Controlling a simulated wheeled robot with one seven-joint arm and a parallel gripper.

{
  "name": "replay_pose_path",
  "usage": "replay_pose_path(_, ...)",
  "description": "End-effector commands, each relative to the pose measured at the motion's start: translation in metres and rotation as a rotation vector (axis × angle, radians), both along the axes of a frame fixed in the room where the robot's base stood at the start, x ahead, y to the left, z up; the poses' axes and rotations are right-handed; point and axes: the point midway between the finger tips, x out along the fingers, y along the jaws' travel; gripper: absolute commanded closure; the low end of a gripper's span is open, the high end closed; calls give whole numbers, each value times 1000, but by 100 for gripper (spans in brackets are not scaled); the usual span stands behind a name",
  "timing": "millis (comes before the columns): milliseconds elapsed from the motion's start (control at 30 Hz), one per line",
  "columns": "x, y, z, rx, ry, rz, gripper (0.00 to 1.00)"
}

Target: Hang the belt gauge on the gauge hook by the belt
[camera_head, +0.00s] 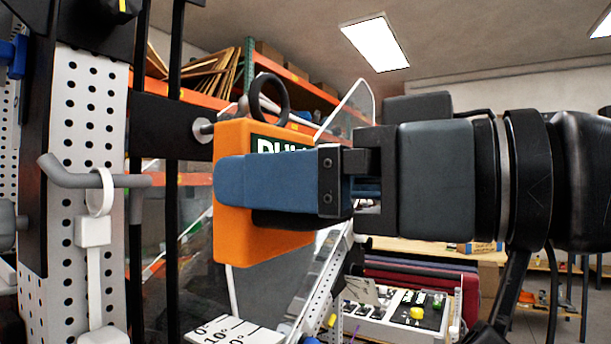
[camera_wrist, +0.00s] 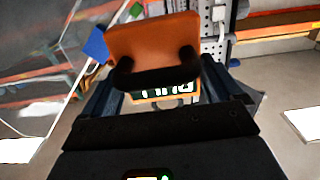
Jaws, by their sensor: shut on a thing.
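The belt gauge, as I read it, is an orange block (camera_head: 240,258) with a white-lettered label and a black ring (camera_head: 270,98) standing above its top. My gripper (camera_head: 228,182) is shut on it from the right, and a blue finger covers its middle. The wrist view shows the orange body (camera_wrist: 152,38) between my fingers, with a black curved band across it. A grey hook (camera_head: 95,180) juts from the left panel and carries a white ring with a strap. A round silver peg end (camera_head: 203,130) shows just left of the block. I cannot tell which is the gauge hook. The black ring is on neither.
A perforated white panel (camera_head: 88,110) and black uprights stand close on the left. Orange shelves (camera_head: 300,75) with boxes are behind. A bench with a tray of small parts (camera_head: 400,315) is at the lower right. A clear sheet stands behind the block.

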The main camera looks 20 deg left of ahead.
Motion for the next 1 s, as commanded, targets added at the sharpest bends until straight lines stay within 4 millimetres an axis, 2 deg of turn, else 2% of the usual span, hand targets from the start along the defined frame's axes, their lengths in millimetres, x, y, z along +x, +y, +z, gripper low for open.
replay_pose_path(1000,1,9,0,0,0,0,44)
